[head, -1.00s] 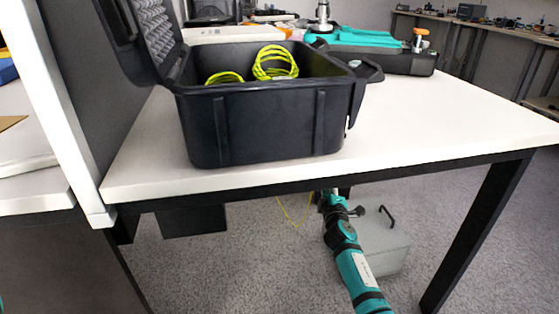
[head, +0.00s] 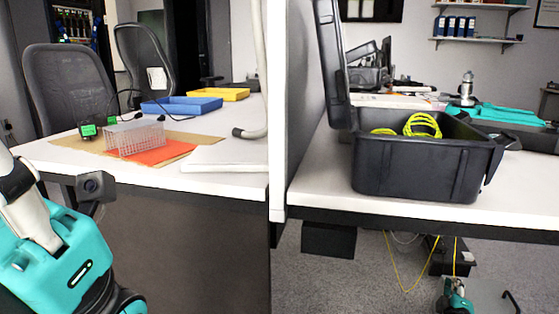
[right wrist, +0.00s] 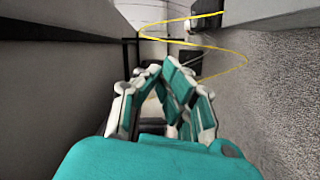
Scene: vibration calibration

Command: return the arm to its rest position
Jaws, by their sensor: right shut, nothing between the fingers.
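My right gripper (right wrist: 160,70) fills the middle of the right wrist view. Its teal and white fingers come together at the tips, with nothing between them. In the head view my right gripper (head: 455,285) shows small at the bottom edge, low under the right-hand table and close to hanging cables. The rest of that arm is cut off by the frame. Part of my left arm (head: 60,250) shows at the lower left of the head view, in front of the left-hand table. Its gripper fingers are not visible.
A black open case (head: 415,175) with yellow-green coiled cable (head: 422,125) stands on the right table. Wire rack (head: 135,138) stands left.

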